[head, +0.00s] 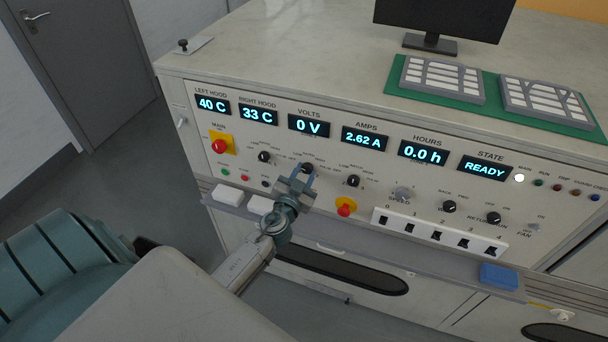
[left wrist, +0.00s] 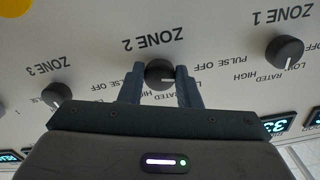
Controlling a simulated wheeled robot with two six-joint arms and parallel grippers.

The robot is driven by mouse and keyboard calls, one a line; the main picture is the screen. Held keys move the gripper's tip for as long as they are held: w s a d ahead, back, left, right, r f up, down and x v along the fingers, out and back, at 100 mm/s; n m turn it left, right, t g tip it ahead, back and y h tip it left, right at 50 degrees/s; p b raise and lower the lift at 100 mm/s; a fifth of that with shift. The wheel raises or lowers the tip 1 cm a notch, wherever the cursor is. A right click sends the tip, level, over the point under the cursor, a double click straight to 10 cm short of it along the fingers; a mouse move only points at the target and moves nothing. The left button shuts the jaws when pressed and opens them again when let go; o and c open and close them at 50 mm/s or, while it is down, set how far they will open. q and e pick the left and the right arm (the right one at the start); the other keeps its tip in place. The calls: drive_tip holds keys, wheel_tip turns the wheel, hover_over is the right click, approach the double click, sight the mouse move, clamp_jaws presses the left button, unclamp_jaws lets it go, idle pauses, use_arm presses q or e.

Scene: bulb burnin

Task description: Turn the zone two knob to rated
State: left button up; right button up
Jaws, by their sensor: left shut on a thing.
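The zone two knob (left wrist: 160,73) is a round black knob with a white pointer line, under the upside-down ZONE 2 label in the left wrist view. Its line points to the right of that picture, toward the word OFF. My left gripper (left wrist: 160,86) has one finger on each side of the knob and is shut on it. In the head view my left gripper (head: 302,175) reaches the panel from below and mostly covers the knob (head: 307,167). My right gripper is not in view.
The zone one knob (left wrist: 285,52) and zone three knob (left wrist: 57,96) flank the held knob. A red emergency button (head: 344,208) and a white switch strip (head: 438,234) are to the right. A ledge (head: 400,257) runs below the panel. The state display (head: 485,167) reads READY.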

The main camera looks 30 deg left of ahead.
use_arm(q)
drive_tip(key=m, duration=0.3)
drive_tip(key=shift+b, duration=0.35)
drive_tip(key=m, duration=0.3)
drive_tip(key=shift+a+m, duration=0.1)
drive_tip(key=shift+m, duration=0.3)
drive_tip(key=m, duration=0.3)
drive_tip(key=shift+m, duration=0.3)
drive_tip(key=shift+r+m, duration=0.1)
drive_tip(key=shift+m, duration=2.1)
drive_tip(key=o, duration=1)
